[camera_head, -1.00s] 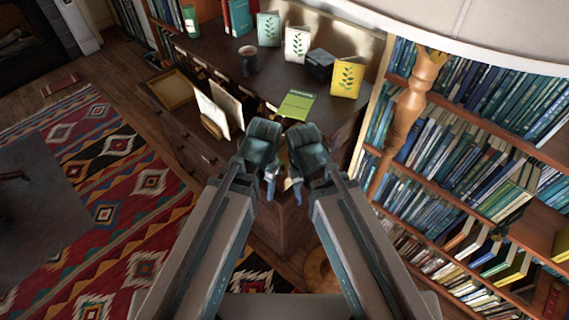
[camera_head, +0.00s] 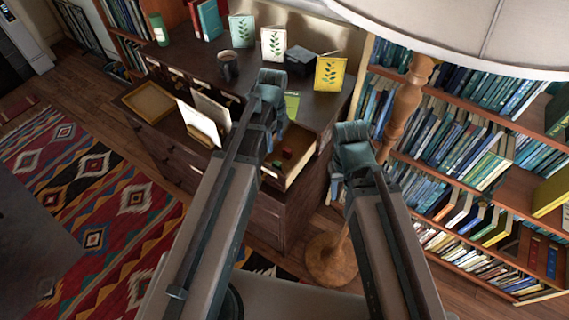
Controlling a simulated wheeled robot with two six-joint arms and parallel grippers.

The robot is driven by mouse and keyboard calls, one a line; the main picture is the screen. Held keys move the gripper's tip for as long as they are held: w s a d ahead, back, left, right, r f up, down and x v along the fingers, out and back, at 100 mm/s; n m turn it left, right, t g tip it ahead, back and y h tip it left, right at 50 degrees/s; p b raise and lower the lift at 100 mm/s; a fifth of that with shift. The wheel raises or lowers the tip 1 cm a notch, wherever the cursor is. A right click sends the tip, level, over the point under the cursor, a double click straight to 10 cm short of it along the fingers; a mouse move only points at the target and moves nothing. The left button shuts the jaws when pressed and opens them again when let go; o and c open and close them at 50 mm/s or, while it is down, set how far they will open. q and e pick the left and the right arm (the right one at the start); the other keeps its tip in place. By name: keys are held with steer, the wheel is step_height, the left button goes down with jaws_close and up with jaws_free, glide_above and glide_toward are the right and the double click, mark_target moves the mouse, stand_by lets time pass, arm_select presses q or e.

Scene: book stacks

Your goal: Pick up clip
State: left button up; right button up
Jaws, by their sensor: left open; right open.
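An open drawer (camera_head: 303,158) at the front of the dark wooden cabinet holds a small red item (camera_head: 287,154) and a small dark green item (camera_head: 276,164). They are too small for me to tell whether either is the clip. My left gripper (camera_head: 275,138) is open, with its bluish fingers over the left part of the drawer, and its arm hides some of it. My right gripper (camera_head: 336,188) is open and empty, to the right of the drawer, beside the cabinet.
A lamp post (camera_head: 403,110) and full bookshelves (camera_head: 487,95) stand close on the right. A patterned rug (camera_head: 95,205) lies at left.

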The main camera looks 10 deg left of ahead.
mark_target(277, 163)
arm_select(q)
step_height(277, 163, down, 9)
steer(key=b, duration=0.8)
steer(key=shift+r+b, duration=0.15)
steer(key=shift+b, duration=0.2)
steer(key=f+b, duration=0.5)
steer(key=shift+w+d+f, duration=0.1)
steer(key=shift+w+f, duration=0.05)
steer(key=shift+w, duration=0.05)
jaws_close()
